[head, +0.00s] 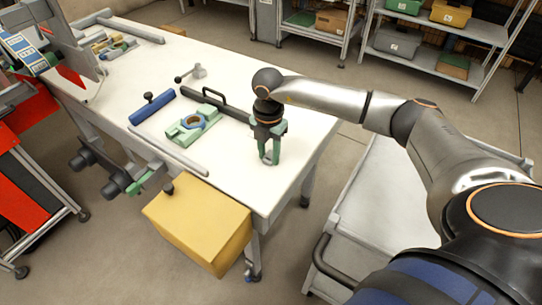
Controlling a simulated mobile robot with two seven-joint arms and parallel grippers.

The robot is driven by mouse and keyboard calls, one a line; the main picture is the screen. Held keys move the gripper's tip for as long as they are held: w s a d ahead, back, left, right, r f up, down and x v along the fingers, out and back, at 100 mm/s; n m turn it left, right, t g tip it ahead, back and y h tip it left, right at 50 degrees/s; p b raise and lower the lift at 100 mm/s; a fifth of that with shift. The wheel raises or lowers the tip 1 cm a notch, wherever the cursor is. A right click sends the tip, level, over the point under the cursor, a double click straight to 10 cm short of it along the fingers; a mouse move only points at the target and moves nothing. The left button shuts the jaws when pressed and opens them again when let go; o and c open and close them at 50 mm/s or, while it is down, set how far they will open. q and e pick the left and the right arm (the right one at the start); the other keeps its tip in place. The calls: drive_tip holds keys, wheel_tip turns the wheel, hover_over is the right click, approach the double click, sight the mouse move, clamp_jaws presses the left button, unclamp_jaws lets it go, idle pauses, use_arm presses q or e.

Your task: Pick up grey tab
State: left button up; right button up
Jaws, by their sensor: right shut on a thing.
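My right gripper (269,160) reaches down over the near right part of the white table, its green fingers pointing at the table top. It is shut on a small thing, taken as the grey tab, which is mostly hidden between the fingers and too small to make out. The fingertips are at or just above the table surface; I cannot tell which. My left gripper is not in view.
A yellow box (200,225) stands at the front edge. A grey cart (375,200) stands right.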

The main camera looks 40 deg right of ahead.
clamp_jaws()
drive_tip(key=shift+r, duration=0.1)
